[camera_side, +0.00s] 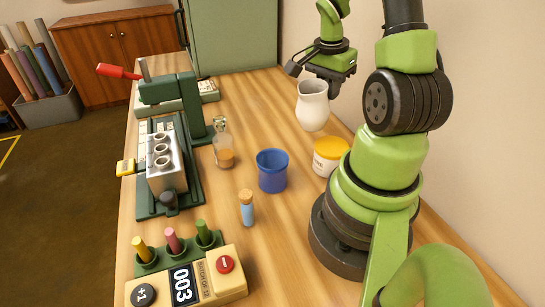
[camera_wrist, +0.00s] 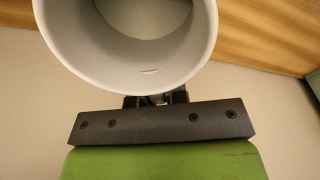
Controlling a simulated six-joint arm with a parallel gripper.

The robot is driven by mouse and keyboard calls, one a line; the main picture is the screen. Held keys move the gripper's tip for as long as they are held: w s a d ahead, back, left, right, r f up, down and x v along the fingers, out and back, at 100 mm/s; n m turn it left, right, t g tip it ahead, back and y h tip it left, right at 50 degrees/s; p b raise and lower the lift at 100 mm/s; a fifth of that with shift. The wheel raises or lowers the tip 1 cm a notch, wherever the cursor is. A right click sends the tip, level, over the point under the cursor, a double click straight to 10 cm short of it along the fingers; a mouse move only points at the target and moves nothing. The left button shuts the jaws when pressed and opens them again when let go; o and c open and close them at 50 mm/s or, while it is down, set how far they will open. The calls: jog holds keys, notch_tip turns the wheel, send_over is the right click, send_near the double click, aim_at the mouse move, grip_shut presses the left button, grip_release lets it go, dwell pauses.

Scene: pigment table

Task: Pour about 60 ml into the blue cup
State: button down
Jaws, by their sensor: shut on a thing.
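The blue cup (camera_side: 272,172) stands upright on the wooden table, near the middle of the side view. My gripper (camera_side: 316,82) is shut on a white jug (camera_side: 312,108) and holds it up behind and to the right of the blue cup, near the wall. The jug looks close to upright in the side view. In the wrist view the jug's wide rim (camera_wrist: 205,55) and pale inside show above my gripper (camera_wrist: 158,101). The liquid level in the jug cannot be told. The inside of the blue cup is mostly hidden.
A yellow-lidded tub (camera_side: 330,155) stands right of the cup. A glass bottle with amber contents (camera_side: 224,150) and a corked blue vial (camera_side: 247,210) stand left and in front. A green press (camera_side: 170,95), a metal block (camera_side: 164,165) and a counter box (camera_side: 190,283) line the left side.

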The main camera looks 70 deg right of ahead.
aim_at(320, 90)
jog(key=shift+w+a+r+g+h, duration=0.2)
jog(key=shift+a+r+h, duration=0.25)
jog(key=shift+h, duration=0.2)
jog(key=shift+w+a+r+g+h, duration=0.2)
jog(key=shift+a+r+h, duration=0.1)
jog(key=shift+a+h, duration=0.3)
jog(key=shift+w+a+f+g+h, duration=0.2)
jog(key=shift+a+f+g+h, duration=0.15)
jog(key=shift+a+h, duration=0.3)
jog(key=shift+w+a+r+h, duration=0.35)
jog(key=shift+a+r+h, duration=0.2)
jog(key=shift+a+h, duration=0.3)
jog(key=g+h, duration=0.1)
jog(key=a+h, duration=0.1)
jog(key=h, duration=0.1)
jog(key=shift+w+a+f+g+h, duration=0.1)
jog(key=shift+w+a+g+h, duration=0.15)
jog(key=shift+w+a+g, duration=0.1)
jog(key=shift+w+a+f+g+h, duration=0.15)
jog(key=shift+a+g+h, duration=0.2)
jog(key=shift+h, duration=0.35)
jog(key=shift+w+a+r+h+p, duration=0.1)
jog(key=shift+a+r+h+p, duration=0.45)
jog(key=shift+h, duration=0.25)
jog(key=shift+w+a+r+g+h+p, duration=0.2)
jog(key=shift+a+g+h+p, duration=0.1)
jog(key=shift+a, duration=0.15)
jog(key=shift+w+a+r+g+h+p, duration=0.15)
jog(key=shift+a+h, duration=0.15)
jog(key=shift+a, duration=0.15)
